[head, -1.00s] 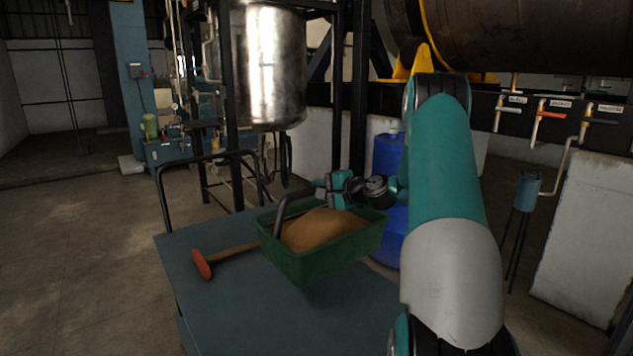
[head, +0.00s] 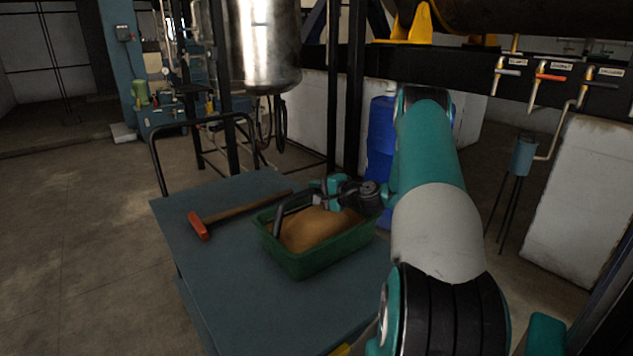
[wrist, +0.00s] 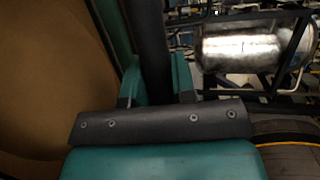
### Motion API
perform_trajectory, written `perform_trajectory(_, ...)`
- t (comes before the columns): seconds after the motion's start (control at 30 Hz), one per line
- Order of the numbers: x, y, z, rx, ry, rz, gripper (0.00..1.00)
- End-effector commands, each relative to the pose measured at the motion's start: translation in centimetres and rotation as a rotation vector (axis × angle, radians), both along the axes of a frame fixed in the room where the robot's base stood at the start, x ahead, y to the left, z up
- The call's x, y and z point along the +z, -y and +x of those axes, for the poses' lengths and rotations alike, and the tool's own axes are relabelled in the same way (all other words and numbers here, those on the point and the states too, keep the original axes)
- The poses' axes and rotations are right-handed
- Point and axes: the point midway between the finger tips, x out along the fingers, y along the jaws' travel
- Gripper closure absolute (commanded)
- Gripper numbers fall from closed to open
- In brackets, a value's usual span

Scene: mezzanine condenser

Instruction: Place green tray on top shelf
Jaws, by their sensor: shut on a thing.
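The green tray (head: 313,262) holds a mound of brown material (head: 315,228) and has a dark arched handle (head: 287,208). It sits at or very close to the blue cart's top shelf (head: 240,295), right of the hammer; I cannot tell whether its whole base touches. My gripper (head: 322,198) reaches in from the right over the tray's far side and is shut on the dark handle. In the wrist view, a dark bar (wrist: 150,40) runs between my gripper's fingers (wrist: 157,82), with the brown material (wrist: 50,70) at the left.
An orange-headed hammer (head: 199,226) with a wooden handle lies on the cart top, left of the tray. The cart's push rail (head: 205,120) stands at its far left. A blue barrel (head: 381,140) stands behind my arm. The cart top's near part is clear.

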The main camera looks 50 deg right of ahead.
Motion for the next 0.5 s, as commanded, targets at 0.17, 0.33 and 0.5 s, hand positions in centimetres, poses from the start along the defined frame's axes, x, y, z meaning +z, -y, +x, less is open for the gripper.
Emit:
perform_trajectory(0.17,0.32,0.11,0.1,0.0,0.012,-0.005,1.0)
perform_trajectory(0.33,0.17,0.1,0.11,0.0,0.012,-0.004,1.0)
perform_trajectory(0.5,-0.36,0.01,0.02,0.0,0.002,-0.001,0.52)
